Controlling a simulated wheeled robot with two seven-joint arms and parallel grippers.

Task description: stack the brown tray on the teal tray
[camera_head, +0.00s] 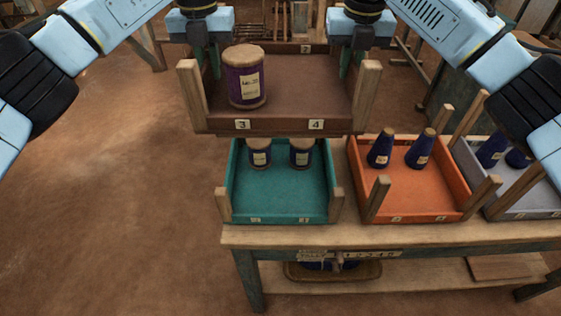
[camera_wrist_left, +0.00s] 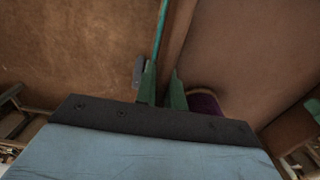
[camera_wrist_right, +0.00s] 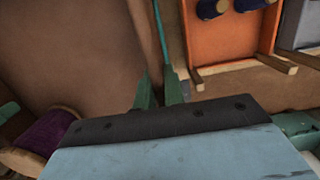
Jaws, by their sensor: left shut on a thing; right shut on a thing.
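The brown tray (camera_head: 295,90) hangs in the air between my two grippers, roughly level, holding one large purple spool (camera_head: 245,78) at its left. It has wooden corner posts. The teal tray (camera_head: 277,190) sits on the bench below it, with two purple spools (camera_head: 260,153) at its back; its rear part is hidden by the brown tray. My left gripper (camera_head: 212,70) is shut on the brown tray's left wall, which also shows in the left wrist view (camera_wrist_left: 178,40). My right gripper (camera_head: 350,68) is shut on its right wall, seen in the right wrist view (camera_wrist_right: 142,45).
A grey tray (camera_head: 530,200) is further right. The wooden bench (camera_head: 380,237) ends just left of the teal tray. Open floor (camera_head: 110,200) lies left.

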